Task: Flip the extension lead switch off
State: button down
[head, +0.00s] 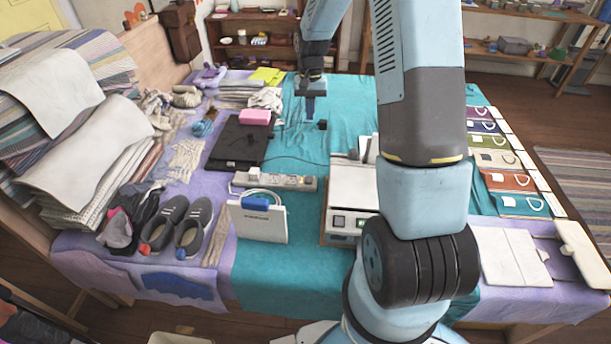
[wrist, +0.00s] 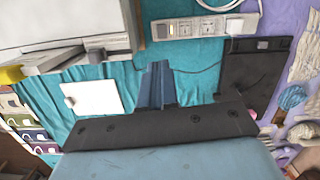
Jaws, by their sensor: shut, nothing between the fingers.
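The extension lead (head: 274,181) is a long, pale strip with sockets. It lies on the teal cloth near the middle of the table, behind a white upright box. In the wrist view, the extension lead (wrist: 205,27) is near the top, and its switch is too small to read as on or off. My gripper (head: 310,112) is above the far part of the teal cloth, beyond the lead and apart from it. In the wrist view, my gripper's blue-grey fingers (wrist: 157,80) are together, with nothing between them, pointing towards the lead's side of the table.
The white box (head: 260,222) with a blue item stands just in front of the lead. A pale boxy device (head: 352,190) is to its right. A black flat board (head: 238,143) with a pink block (head: 256,117) is behind left. A dark cable crosses the cloth.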

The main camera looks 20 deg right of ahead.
jog(key=m+g, duration=0.1)
jog(key=g, duration=0.1)
send_over(306, 182)
jog(key=w+d, duration=0.2)
jog(key=w, duration=0.3)
notch_tip(306, 182, down, 13)
jog(key=shift+s+f+y, duration=0.2)
jog(key=shift+y, duration=0.2)
jog(key=x, duration=1.4)
jog(key=shift+w+a+f, duration=0.1)
jog(key=shift+w, duration=0.15)
jog(key=shift+a+t, duration=0.1)
jog(key=shift+t, duration=0.2)
jog(key=shift+w, duration=0.1)
